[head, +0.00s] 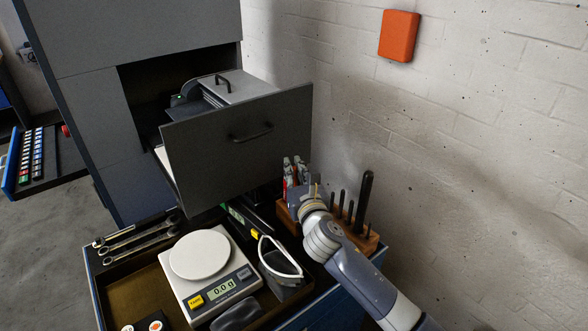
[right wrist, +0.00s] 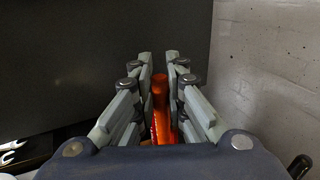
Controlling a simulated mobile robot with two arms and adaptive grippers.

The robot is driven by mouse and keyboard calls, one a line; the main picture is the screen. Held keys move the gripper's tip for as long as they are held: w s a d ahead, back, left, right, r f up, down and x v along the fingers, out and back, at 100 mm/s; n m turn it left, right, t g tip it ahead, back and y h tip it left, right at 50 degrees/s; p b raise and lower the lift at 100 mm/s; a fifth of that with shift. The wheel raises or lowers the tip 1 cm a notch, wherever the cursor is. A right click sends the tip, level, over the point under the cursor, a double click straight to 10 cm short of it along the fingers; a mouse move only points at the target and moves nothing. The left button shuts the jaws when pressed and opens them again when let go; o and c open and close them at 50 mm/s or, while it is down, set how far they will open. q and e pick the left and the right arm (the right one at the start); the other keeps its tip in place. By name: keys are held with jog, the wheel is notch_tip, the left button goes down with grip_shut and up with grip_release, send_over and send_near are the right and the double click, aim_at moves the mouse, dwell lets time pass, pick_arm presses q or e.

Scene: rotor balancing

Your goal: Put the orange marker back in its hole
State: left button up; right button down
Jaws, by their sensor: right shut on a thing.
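My right gripper (head: 294,168) is above the wooden tool block (head: 368,243) in the head view, beside the open drawer's front. In the right wrist view, the right gripper (right wrist: 160,75) is shut on the orange marker (right wrist: 160,100), which shows between the two fingers. The marker's lower end is hidden behind the gripper's body. My gripper and arm cover part of the block, so I cannot tell whether the marker touches it or which hole is free. My left gripper is not in view.
Dark tools (head: 365,195) stand upright in the block at its right. An open drawer front (head: 240,135) is close on the left. A scale (head: 210,285) reading 0.0 g and safety glasses (head: 280,258) are on the worktop. A brick wall (head: 480,150) is behind.

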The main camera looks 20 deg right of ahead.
jog(key=shift+f, duration=0.15)
jog(key=c, duration=1.6)
grip_release()
jog(key=shift+o, duration=0.2)
jog(key=shift+f, duration=0.1)
jog(key=shift+s, duration=0.2)
jog(key=s, duration=1.1)
jog(key=shift+s+a, duration=0.3)
jog(key=shift+s, duration=0.1)
jog(key=shift+r, duration=0.2)
